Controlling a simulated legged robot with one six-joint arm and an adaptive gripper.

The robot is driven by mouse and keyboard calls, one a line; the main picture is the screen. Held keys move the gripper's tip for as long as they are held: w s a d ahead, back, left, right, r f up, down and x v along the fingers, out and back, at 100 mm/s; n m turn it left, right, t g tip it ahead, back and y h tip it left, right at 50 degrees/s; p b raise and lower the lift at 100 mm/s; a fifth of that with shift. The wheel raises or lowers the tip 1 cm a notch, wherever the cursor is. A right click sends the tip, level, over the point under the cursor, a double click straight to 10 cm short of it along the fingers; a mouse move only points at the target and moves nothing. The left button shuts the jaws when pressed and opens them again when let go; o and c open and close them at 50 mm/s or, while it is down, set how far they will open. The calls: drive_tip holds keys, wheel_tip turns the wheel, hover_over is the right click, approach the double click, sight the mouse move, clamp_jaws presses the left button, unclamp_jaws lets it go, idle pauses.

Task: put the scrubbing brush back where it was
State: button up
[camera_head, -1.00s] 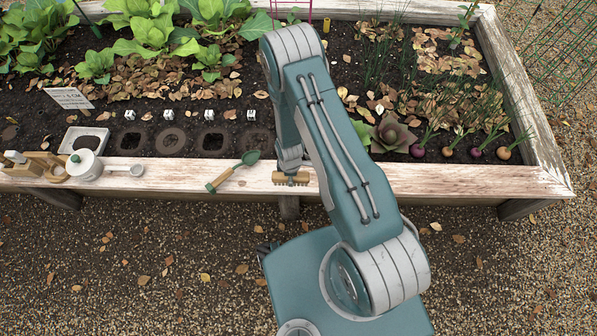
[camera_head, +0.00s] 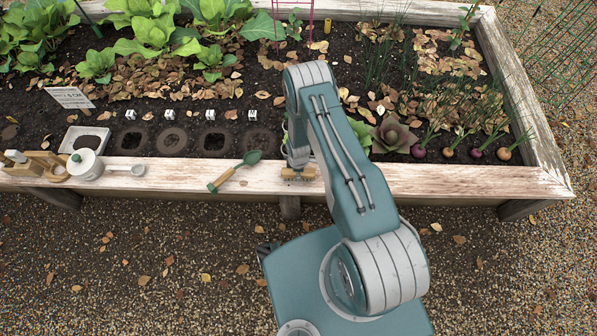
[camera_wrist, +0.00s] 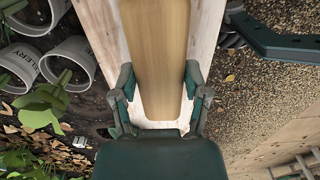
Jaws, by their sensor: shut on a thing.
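The scrubbing brush (camera_head: 298,174) has a wooden block with bristles beneath. It is over the front plank of the raised bed (camera_head: 420,180), to the right of a trowel; I cannot tell whether its bristles touch the plank. My gripper (camera_head: 298,162) is shut on it from above. In the wrist view the brush's tan wooden block (camera_wrist: 155,55) fills the gap between the two dark green fingers of my gripper (camera_wrist: 159,85). The bristles are hidden there.
A trowel (camera_head: 235,172) lies slanted on the plank to the left. Further left are a white lidded pot (camera_head: 85,165), a scoop (camera_head: 125,169) and wooden tools. White pots (camera_wrist: 70,65) lie left in the wrist view. The plank to the right is clear.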

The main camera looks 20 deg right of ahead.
drive_tip(key=shift+f, duration=0.15)
drive_tip(key=o, duration=1.1)
